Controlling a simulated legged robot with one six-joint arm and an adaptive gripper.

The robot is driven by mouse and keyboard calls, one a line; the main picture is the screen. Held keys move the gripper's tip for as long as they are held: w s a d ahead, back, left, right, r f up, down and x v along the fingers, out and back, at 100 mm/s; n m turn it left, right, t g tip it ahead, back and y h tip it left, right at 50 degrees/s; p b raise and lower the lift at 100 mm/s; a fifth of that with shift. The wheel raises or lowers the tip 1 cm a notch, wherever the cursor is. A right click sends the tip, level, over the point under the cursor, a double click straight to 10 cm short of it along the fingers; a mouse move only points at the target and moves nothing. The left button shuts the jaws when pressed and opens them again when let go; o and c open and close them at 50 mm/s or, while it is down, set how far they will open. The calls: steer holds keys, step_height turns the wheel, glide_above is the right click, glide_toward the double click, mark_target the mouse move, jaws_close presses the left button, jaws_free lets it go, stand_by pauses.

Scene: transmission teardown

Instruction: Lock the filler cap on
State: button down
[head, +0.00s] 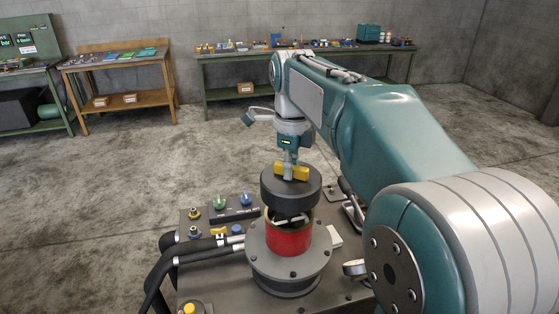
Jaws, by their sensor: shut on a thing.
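The filler cap (291,190) is a dark grey round cap with a yellow handle (291,172) across its top. My gripper (289,163) points down from the wrist and is shut on the yellow handle. The cap is above the red filler neck (289,239), which rises from a grey round flange (256,264). A gap shows between the cap and the red neck, with dark and light parts in it. The cap looks roughly level and over the neck; exact alignment cannot be told.
Black hoses (190,258) run to the flange from the left. A block with green and blue knobs (232,206) stands left of the cap. A metal handle (351,208) is at the right, close to my arm. Benches (302,50) stand far back, with open floor between.

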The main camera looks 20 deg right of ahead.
steer(key=shift+s+d+f, duration=0.1)
steer(key=shift+d+f, duration=0.15)
steer(key=shift+f, duration=0.4)
steer(key=shift+a+f, duration=0.3)
steer(key=shift+f, duration=0.6)
steer(key=shift+a+f, duration=0.25)
steer(key=shift+f, duration=0.65)
steer(key=shift+d+f, duration=0.2)
steer(key=shift+f, duration=0.5)
steer(key=shift+d+f, duration=0.15)
steer(key=shift+f, duration=0.5)
steer(key=shift+a+f, duration=0.15)
steer(key=shift+f, duration=0.3)
steer(key=shift+f, duration=0.35)
steer(key=c, duration=0.5)
jaws_free()
steer(key=shift+c, duration=0.2)
